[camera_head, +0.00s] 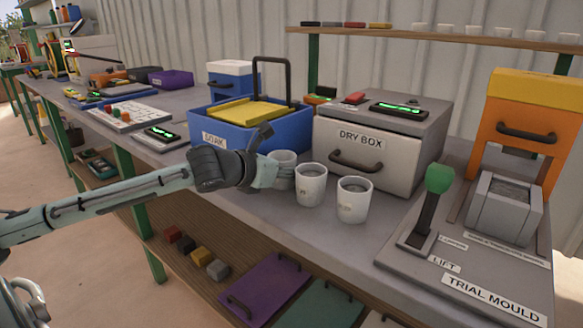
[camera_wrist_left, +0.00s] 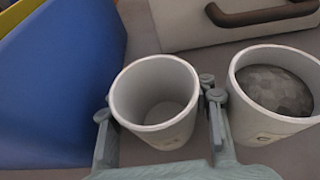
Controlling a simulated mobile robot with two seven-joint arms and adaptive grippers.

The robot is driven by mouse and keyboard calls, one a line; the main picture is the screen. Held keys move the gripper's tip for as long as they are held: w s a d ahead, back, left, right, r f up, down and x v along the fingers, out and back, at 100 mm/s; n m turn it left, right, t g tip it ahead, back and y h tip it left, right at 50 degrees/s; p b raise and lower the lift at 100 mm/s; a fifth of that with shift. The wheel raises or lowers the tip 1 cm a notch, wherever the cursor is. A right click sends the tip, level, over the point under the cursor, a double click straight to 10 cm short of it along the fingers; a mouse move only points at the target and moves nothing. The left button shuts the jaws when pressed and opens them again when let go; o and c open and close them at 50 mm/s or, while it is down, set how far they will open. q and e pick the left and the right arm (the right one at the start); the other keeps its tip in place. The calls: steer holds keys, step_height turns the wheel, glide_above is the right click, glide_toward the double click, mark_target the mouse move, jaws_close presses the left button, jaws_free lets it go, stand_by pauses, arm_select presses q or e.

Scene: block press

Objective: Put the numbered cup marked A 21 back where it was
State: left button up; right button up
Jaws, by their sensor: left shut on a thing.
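My left gripper (camera_head: 266,172) is shut on a white cup (camera_head: 285,158) between the blue box and the other cups. In the left wrist view the fingers (camera_wrist_left: 160,112) are on both sides of this held cup (camera_wrist_left: 160,128), which is upright and looks empty. I cannot tell whether its base touches the bench. To its right stand a middle cup (camera_head: 311,190) and a right cup (camera_head: 354,206), both with grey material inside. The middle cup (camera_wrist_left: 258,126) is close beside the right finger in the wrist view. The cup marks are too small to read. My right gripper is not in view.
A blue SOAK box (camera_head: 270,139) with a yellow lid is left of the held cup. The DRY BOX (camera_head: 395,158) stands behind the cups. A trial mould press with a green-knobbed lever (camera_head: 438,180) is at right. Bare bench lies in front of the cups.

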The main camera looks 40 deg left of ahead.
arm_select(q)
steer(key=shift+f, duration=0.1)
steer(key=o, duration=1.2)
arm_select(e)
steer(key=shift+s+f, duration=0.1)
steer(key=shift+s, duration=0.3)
